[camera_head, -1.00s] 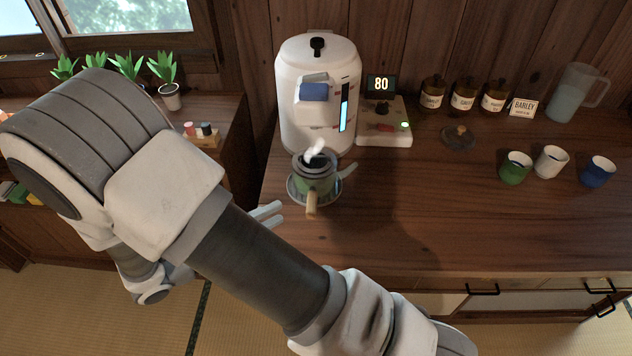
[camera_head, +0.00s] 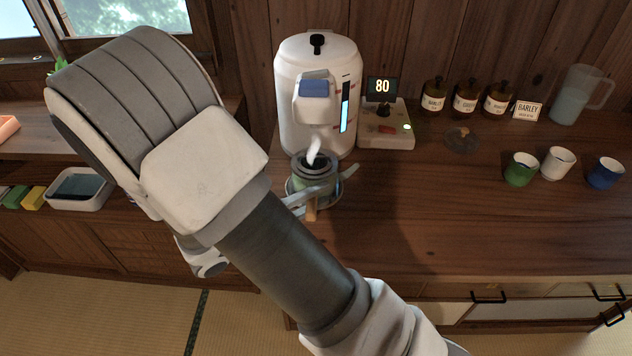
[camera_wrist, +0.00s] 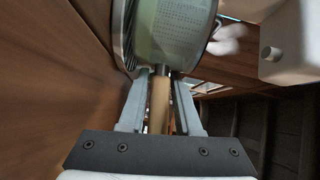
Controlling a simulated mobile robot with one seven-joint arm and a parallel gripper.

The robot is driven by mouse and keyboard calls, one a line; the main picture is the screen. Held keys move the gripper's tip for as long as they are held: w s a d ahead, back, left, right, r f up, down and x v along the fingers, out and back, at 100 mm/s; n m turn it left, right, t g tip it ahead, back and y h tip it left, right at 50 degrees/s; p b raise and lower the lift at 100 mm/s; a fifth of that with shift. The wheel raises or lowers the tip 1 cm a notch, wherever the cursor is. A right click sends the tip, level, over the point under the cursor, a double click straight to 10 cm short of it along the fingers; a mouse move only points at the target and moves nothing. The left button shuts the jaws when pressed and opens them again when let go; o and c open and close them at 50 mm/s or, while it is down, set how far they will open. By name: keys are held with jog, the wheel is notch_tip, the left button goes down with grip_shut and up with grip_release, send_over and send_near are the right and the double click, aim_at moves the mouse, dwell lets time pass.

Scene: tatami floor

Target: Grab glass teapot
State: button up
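The glass teapot (camera_head: 325,182), green inside with a dark rim, stands upright on a round clear-edged plate (camera_head: 292,187) in front of the white dispenser (camera_head: 300,125). Its pale wooden handle (camera_head: 311,210) points toward the front of the counter. My gripper (camera_head: 316,192) is at the handle, with one finger on each side. In the wrist view the teapot's body (camera_wrist: 175,38) is just beyond the fingertips, and the handle (camera_wrist: 159,105) runs between the fingers. A narrow gap shows beside the handle, so the fingers look open around it.
The control box (camera_head: 385,130) reading 80 stands right of the dispenser. Jars (camera_head: 465,100), a pitcher (camera_head: 575,98) and green (camera_head: 521,172), white (camera_head: 558,165) and blue (camera_head: 604,174) cups are farther right. The counter's front middle is clear.

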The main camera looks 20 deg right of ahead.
grip_shut()
dwell(1.4)
